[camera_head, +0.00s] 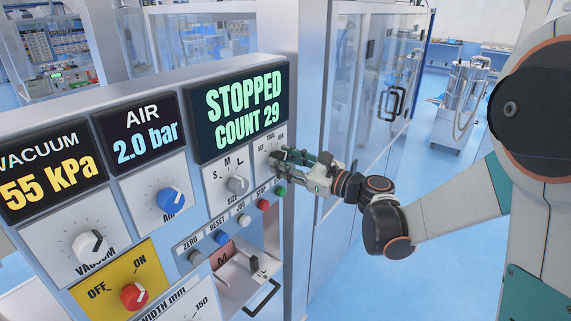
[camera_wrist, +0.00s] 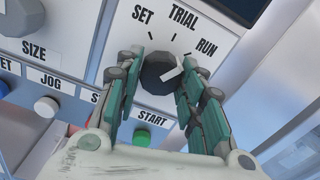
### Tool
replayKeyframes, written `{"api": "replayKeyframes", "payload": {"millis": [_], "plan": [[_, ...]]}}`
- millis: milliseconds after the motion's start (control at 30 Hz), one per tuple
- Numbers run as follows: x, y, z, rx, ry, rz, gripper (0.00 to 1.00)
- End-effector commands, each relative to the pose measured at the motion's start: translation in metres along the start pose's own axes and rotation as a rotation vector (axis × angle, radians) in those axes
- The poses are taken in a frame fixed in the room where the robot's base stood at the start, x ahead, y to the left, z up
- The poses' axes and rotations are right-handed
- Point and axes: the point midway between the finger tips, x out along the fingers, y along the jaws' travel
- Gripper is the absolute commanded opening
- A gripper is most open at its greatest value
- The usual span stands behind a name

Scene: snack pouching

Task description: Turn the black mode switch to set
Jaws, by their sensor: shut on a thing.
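The black mode switch (camera_wrist: 158,72) is a round knob on a white panel plate, with SET, TRIAL and RUN printed around it. Its white pointer mark points right and slightly up, toward the RUN side. My gripper (camera_wrist: 157,80) has one finger on each side of the knob and is shut on it. In the head view my gripper (camera_head: 284,156) reaches the panel from the right, and its fingers mostly hide the knob. The display (camera_head: 240,108) above reads STOPPED, COUNT 29.
The green START button (camera_wrist: 142,138) sits just below the knob between my fingers. The SIZE knob (camera_head: 237,184) is to the left, and a red button (camera_head: 263,204) is below. A glass-doored cabinet (camera_head: 370,90) stands behind my gripper.

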Motion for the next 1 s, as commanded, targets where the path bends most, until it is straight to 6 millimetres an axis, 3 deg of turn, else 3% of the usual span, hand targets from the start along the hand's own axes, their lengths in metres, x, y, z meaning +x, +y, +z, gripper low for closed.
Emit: {"api": "replayKeyframes", "payload": {"millis": [1000], "plan": [[0.0000, -0.0016, -0.0001, -0.960, 0.000, 0.001, 0.12]]}}
